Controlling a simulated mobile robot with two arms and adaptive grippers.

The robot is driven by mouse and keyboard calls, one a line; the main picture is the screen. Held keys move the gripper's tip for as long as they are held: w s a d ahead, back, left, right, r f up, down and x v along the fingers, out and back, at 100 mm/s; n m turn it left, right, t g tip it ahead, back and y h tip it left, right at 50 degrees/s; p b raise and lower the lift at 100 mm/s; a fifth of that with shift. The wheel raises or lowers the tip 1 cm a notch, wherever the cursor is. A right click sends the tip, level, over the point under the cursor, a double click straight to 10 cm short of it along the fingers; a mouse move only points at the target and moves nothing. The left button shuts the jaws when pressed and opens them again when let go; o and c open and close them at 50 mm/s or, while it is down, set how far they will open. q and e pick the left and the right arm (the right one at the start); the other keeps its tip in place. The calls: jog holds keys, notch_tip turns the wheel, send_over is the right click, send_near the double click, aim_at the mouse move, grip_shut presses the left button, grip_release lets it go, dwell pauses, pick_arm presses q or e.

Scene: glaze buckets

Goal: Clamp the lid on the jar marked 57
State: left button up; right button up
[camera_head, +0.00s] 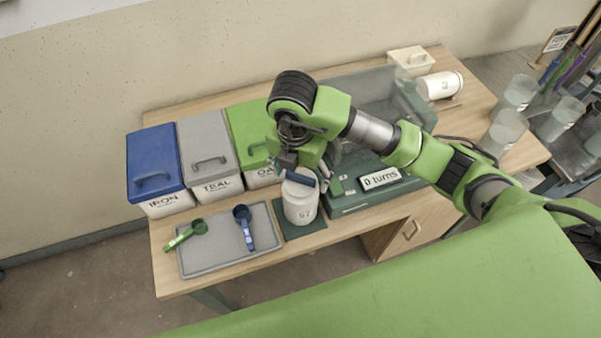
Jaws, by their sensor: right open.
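The white jar (300,205) stands upright on a dark green mat (312,233) near the front edge of the table. The dark marking on its front looks like 57. My right gripper (309,179) is open, pointing down at the jar's top, with its fingers close around or just above the rim. I cannot tell whether they touch the jar. The gripper hides much of the jar's top, so the lid and its clamp cannot be made out clearly. My left gripper is out of view.
A grey tray (205,262) with a green scoop (188,232) and a blue scoop (244,228) lies left of the jar. Blue (152,160), grey (207,150) and green (248,128) lidded buckets stand behind. A machine reading "0 turns" (380,179) is close on the right.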

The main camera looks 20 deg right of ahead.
notch_tip(320, 180, up, 12)
jog(key=s+a, duration=0.1)
dwell(0.5)
jog(key=shift+f, duration=0.1)
